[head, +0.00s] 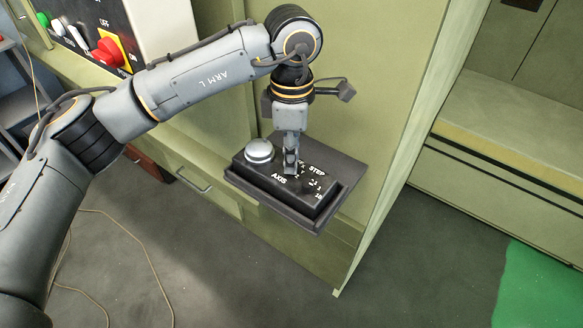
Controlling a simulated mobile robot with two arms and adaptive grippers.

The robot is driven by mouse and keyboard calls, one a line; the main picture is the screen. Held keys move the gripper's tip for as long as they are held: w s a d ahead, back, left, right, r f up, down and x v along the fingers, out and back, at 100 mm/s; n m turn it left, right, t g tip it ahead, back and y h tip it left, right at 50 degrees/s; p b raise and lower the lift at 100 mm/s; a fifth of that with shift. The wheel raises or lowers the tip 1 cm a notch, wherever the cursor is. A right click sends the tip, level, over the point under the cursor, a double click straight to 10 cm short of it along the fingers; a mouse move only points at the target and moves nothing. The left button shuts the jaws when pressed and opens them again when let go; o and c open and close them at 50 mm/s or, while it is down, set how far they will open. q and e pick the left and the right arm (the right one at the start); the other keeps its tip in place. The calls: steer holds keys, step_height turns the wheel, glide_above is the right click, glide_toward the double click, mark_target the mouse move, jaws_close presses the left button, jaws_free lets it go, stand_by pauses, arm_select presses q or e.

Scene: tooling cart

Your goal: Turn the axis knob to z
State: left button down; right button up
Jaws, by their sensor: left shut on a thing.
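The black control box (312,207) sits on a dark shelf fixed to the green cabinet, in the middle of the head view. It carries white labels AXIS and STEP and a round silver knob (260,150) at its left end. My left gripper (291,170) points down onto the box's top, beside the AXIS label, and is shut on the axis knob. The fingers hide the axis knob and most of the marks around it, so its setting cannot be read. My right gripper is not in view.
The dark shelf (348,180) juts from the green cabinet (375,80). Thin cables lie on the floor at the lower left. The grey floor right of the cabinet is clear.

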arm_select(q)
steer(key=m+b, duration=0.3)
steer(key=shift+f+m+b, duration=0.2)
steer(key=shift+m+b, duration=0.1)
steer(key=m+b, duration=0.2)
steer(key=m, duration=0.2)
steer(key=shift+r+m+b, duration=0.1)
steer(key=shift+m+b, duration=0.2)
steer(key=m, duration=0.2)
steer(key=shift+m+b, duration=0.4)
steer(key=m, duration=0.2)
steer(key=shift+d+m, duration=0.1)
steer(key=shift+m, duration=0.2)
steer(key=m+b, duration=0.1)
steer(key=m, duration=0.4)
steer(key=shift+r, duration=0.1)
steer(key=shift+m, duration=0.3)
steer(key=c, duration=1.2)
jaws_free()
